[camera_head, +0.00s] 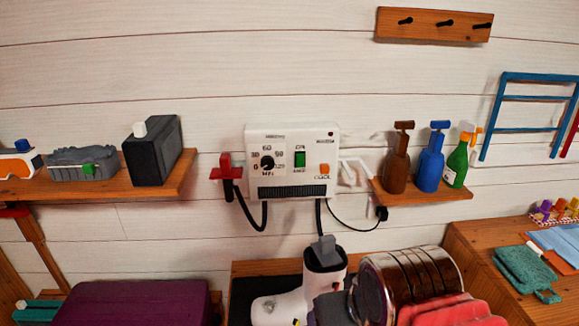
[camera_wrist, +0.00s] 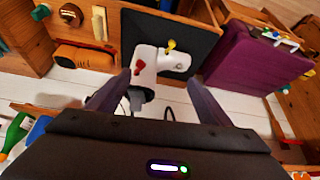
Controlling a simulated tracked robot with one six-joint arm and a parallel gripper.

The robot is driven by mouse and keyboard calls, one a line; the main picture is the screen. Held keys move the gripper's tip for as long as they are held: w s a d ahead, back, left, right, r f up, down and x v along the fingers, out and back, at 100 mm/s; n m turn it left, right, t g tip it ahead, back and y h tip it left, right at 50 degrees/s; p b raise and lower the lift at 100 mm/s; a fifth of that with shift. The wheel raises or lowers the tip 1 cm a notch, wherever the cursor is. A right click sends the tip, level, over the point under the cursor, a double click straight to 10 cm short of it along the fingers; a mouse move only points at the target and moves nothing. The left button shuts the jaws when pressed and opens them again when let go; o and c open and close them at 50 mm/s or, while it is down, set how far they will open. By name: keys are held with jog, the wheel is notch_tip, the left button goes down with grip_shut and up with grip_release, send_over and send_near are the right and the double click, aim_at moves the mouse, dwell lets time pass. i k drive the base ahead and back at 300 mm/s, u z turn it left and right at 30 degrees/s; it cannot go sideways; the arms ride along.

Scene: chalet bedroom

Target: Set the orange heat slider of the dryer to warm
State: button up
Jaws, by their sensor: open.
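The dryer (camera_head: 292,185) is a white box on the plank wall in the head view. It has a black dial (camera_head: 267,163), a green switch (camera_head: 300,160) and a small orange heat slider (camera_head: 324,168) at right. The slider sits low, just above small lettering that seems to read "COOL". My gripper (camera_wrist: 158,79) is open in the wrist view, its two dark fingers apart with nothing held. Beyond them is a white boot (camera_wrist: 148,58), which also shows in the head view (camera_head: 283,306), below the dryer. The dryer's front is not visible in the wrist view.
A grey hose nozzle (camera_head: 325,250) enters the boot. A red holder (camera_head: 227,172) is left of the dryer. Brown, blue and green spray bottles (camera_head: 430,163) stand on the right shelf (camera_head: 425,198). A dark box (camera_head: 152,150) is on the left shelf. The wall above the dryer is clear.

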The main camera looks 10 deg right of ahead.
aim_at(324, 168)
jog(key=u, duration=0.15)
jog(key=k, duration=0.45)
jog(key=u, duration=0.6)
jog(key=k, duration=0.9)
jog(key=u, duration=0.65)
jog(key=i, duration=1.7)
jog(key=z, duration=0.55)
